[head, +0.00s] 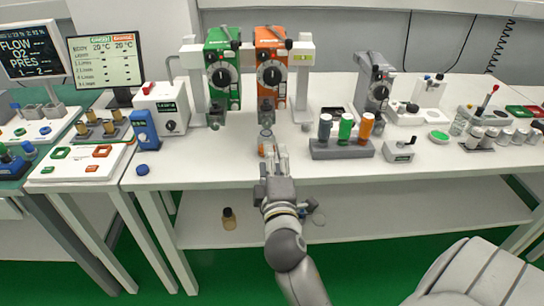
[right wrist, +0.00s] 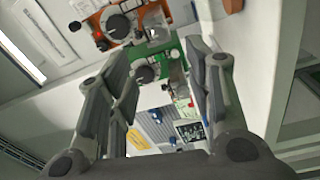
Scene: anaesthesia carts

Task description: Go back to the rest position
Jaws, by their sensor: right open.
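My right gripper (head: 273,154) is at the front edge of the white table (head: 220,165), in the middle of the head view. Its arm comes up from the bottom. In the right wrist view its two fingers (right wrist: 160,75) stand wide apart, with nothing held between them. A small bottle with a grey top and an orange part (head: 265,136) stands on the table just beyond the fingertips. I cannot tell whether the fingers touch it. My left gripper is not in view.
Green (head: 221,70) and orange (head: 271,72) vaporizers stand at the back. A grey rack (head: 341,151) with several coloured vials stands right of the gripper. A brown bottle (head: 229,218) is on the lower shelf. A grey padded surface (head: 478,275) fills the lower right corner.

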